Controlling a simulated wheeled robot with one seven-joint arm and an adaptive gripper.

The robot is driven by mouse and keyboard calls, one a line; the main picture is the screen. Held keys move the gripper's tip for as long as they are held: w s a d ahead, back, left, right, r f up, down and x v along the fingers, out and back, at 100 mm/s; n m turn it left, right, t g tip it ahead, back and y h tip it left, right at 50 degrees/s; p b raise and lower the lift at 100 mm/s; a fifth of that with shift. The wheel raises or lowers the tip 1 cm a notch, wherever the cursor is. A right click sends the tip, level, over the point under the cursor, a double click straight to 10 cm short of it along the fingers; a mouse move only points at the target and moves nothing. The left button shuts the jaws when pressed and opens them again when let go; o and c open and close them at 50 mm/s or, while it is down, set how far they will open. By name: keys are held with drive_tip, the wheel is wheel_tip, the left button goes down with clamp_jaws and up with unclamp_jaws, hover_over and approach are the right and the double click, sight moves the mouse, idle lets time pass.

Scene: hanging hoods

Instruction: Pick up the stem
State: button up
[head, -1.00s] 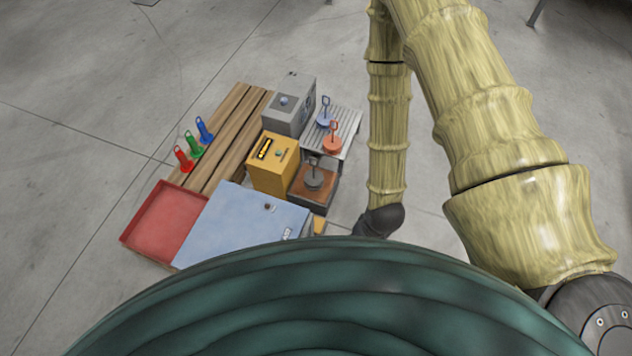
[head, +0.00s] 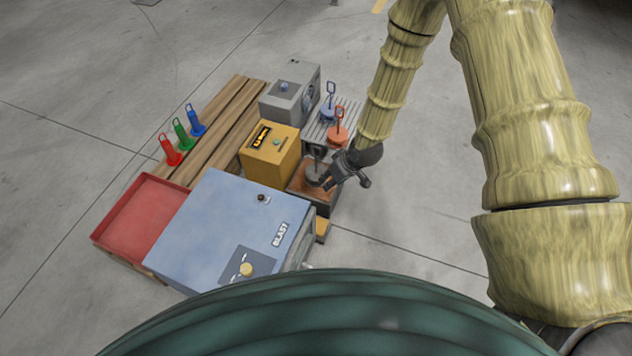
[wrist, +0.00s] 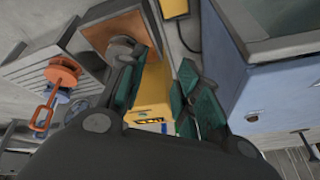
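Three disc-based pieces with upright stems stand at the right of the group. The grey one (head: 316,173) is on a brown-topped block (head: 303,190); its upper part is partly hidden by my gripper. The orange one (head: 338,138) and the blue one (head: 328,113) stand on a slatted grey stand (head: 350,118), with loops on top. I cannot tell which one is the stem meant. My gripper (head: 346,181) is open and empty, just right of the grey piece. In the wrist view its fingers (wrist: 160,72) are apart, with the grey disc (wrist: 124,48) beside the left finger.
A yellow box (head: 270,160), a grey box (head: 288,100) and a large blue cabinet (head: 215,225) stand close by. A red tray (head: 140,222) is at left. Red, green and blue cones (head: 182,137) stand on wooden planks (head: 228,125). Floor at right is clear.

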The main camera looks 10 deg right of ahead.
drive_tip(key=w+d+f+n+t+b, duration=0.1)
drive_tip(key=w+d+f+n+b, duration=0.15)
drive_tip(key=w+b, duration=0.75)
drive_tip(key=b, duration=0.5)
hover_over(316, 171)
drive_tip(key=f, duration=0.9)
drive_tip(key=shift+w+d+f, duration=0.1)
drive_tip(key=shift+w+f, duration=0.1)
drive_tip(key=shift+r+p, duration=0.1)
drive_tip(key=shift+p, duration=0.2)
drive_tip(key=shift+c, duration=0.2)
clamp_jaws()
